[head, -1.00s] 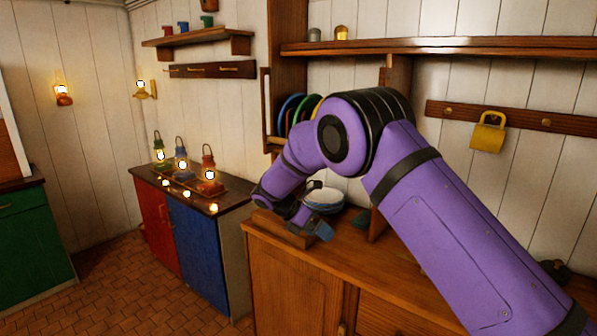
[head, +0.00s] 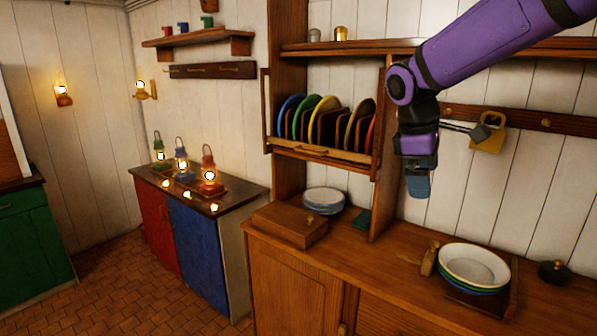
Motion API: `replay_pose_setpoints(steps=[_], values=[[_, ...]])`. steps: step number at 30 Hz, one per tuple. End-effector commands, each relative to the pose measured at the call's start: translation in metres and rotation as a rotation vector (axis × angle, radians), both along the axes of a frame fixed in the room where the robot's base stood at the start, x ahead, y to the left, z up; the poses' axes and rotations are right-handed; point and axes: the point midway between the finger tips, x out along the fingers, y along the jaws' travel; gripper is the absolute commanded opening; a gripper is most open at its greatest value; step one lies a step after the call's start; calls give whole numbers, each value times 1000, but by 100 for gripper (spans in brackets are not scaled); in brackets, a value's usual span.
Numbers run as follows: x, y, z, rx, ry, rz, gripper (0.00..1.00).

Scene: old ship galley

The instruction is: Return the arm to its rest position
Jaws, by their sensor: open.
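My gripper (head: 418,186) hangs from my purple arm at the upper right of the head view, pointing down above the wooden counter (head: 385,268). It is open, with no object seen in it. It is clear of the counter and in front of the white plank wall. A yellow mug (head: 490,136) hangs on the wall just to its right, partly covered by a thin grey part in front of it.
A plate rack (head: 325,154) with several coloured plates stands left of my gripper. Below are a wooden box (head: 290,224), a bowl stack (head: 324,198) and, at right, stacked bowls (head: 474,265). Lit lanterns (head: 208,175) stand on a far cabinet. An upper shelf (head: 340,50) runs behind my arm.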

Motion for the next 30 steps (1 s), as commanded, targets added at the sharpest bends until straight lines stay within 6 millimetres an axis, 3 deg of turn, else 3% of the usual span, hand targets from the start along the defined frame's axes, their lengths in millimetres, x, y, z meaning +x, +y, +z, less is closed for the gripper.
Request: replay_pose_setpoints(steps=[3,10,21,24,30], values=[[-35,-17,16,65,-72,-119,100],[-98,-40,31,188,-200,-349,100],[-197,-59,27,391,-394,-713,100],[-218,-61,21,439,-436,-798,100],[-241,-62,12,499,-487,-901,100]])
